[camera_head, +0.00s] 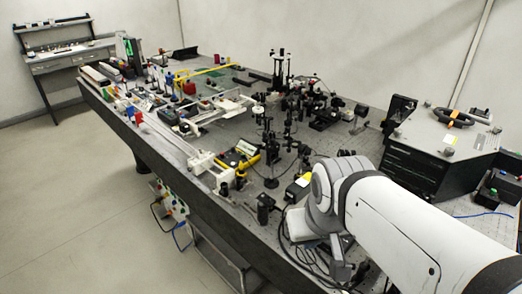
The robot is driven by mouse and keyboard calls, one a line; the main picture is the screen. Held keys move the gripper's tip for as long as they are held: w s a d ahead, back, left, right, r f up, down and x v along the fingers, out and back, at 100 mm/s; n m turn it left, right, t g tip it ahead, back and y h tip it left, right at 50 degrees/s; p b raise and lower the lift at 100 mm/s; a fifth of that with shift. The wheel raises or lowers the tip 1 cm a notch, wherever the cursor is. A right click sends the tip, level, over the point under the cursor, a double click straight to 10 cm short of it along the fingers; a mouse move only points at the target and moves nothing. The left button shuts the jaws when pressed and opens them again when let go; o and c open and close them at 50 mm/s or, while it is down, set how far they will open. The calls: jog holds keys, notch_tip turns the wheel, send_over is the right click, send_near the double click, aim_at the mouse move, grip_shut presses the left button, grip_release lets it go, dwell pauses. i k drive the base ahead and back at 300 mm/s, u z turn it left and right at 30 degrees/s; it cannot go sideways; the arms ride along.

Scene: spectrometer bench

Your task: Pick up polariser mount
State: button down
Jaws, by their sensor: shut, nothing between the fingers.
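The polariser mount cannot be told apart at this size. Several small black post-mounted optics (269,138) stand upright on the optical table (228,135), around its middle, and any of them could be it. My white arm reaches in from the lower right over the table's near end. Nothing seen shows contact between my arm and a mount.
A yellow-and-black instrument (238,157) sits near the left table edge. A black drawer cabinet (414,170) stands at the right. Cables lie around my arm. A taller black stand (281,70) rises at the back. Open floor (70,210) lies left.

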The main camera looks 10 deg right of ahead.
aim_at(272, 183)
jog(key=z, duration=2.55)
jog(key=k, duration=1.85)
jog(key=u, duration=0.85)
jog(key=i, duration=1.65)
jog(key=u, duration=0.1)
